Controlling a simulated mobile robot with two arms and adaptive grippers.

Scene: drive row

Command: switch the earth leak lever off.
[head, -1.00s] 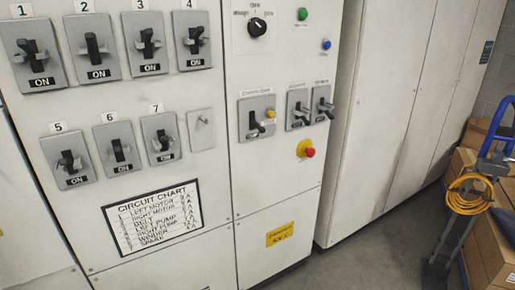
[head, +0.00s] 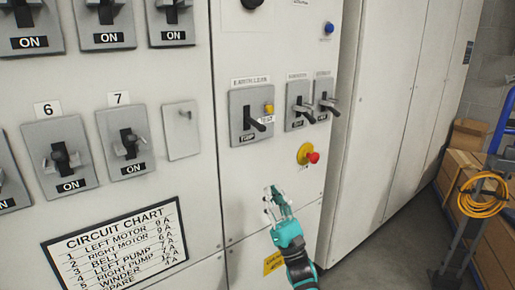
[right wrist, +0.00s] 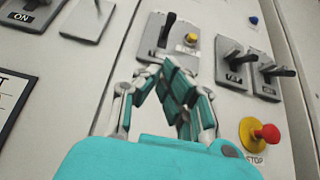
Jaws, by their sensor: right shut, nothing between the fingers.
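The earth leak lever (head: 254,122) is a black handle on a grey plate (head: 239,104) in the white cabinet, with a yellow button at its right. In the head view it slants down and to the right; the small label below it is too blurred to read surely. In the right wrist view the lever (right wrist: 168,30) shows beyond the fingers. My right gripper (head: 273,193), teal and grey, is below and slightly right of the plate, apart from the lever. It is shut and empty; its fingers (right wrist: 168,72) also show in the right wrist view. My left gripper is out of view.
Two smaller levers (head: 300,108) (head: 326,102) sit right of the plate. A red stop button (head: 313,158) on yellow is below them. Numbered breakers marked ON and a circuit chart (head: 120,243) are at left. Boxes (head: 470,170) and a trolley stand at far right.

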